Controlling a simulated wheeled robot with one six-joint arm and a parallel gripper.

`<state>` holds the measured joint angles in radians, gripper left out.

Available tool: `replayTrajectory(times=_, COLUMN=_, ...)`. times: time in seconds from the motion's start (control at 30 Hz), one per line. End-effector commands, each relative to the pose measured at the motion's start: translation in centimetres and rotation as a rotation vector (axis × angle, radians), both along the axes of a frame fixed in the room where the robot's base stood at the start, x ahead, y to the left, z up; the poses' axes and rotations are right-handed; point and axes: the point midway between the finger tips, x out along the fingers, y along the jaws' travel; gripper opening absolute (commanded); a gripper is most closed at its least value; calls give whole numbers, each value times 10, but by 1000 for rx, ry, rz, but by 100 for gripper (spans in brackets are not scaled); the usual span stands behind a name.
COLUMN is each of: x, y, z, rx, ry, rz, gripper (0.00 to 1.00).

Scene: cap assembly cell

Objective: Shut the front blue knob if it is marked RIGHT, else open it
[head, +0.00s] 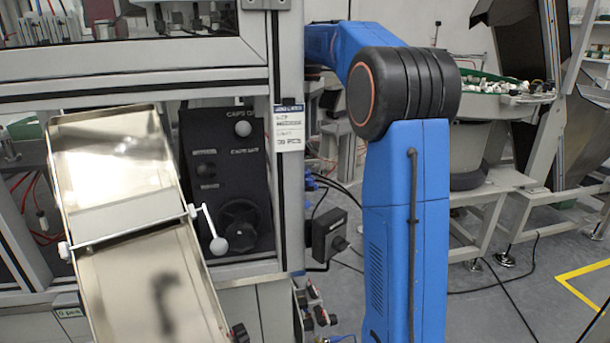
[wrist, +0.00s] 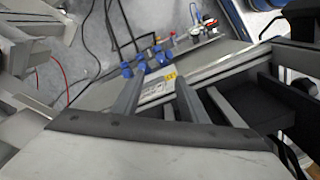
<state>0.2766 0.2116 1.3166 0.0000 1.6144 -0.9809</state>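Several small blue knobs or fittings (wrist: 141,66) sit along the edge of a grey metal rail in the wrist view, just beyond my fingertips. I cannot tell which one is the front blue knob, or whether it is open or shut. The head view does not show my gripper.
A grey post (head: 291,130) with a white label stands beside a black panel (head: 226,170) with knobs. A tilted metal chute (head: 110,175) with a white-ended lever lies left. Small red and blue fittings (head: 318,316) sit low by the post. Cables cross the floor at right.

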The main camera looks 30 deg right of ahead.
Motion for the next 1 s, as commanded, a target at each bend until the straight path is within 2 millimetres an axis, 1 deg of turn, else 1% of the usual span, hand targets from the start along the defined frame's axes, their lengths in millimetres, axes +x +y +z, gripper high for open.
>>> replayTrajectory(times=0.17, x=-1, y=1, z=-26, rx=0, ry=1, rz=-1, gripper=39)
replayTrajectory(times=0.7, x=-1, y=1, z=-122, rx=1, ry=2, rz=-1, gripper=39)
replayTrajectory(times=0.9, x=-1, y=0, z=-150, rx=1, ry=1, rz=-1, gripper=39)
replayTrajectory(times=1.0, x=-1, y=1, z=-159, rx=1, ry=1, rz=-2, gripper=39)
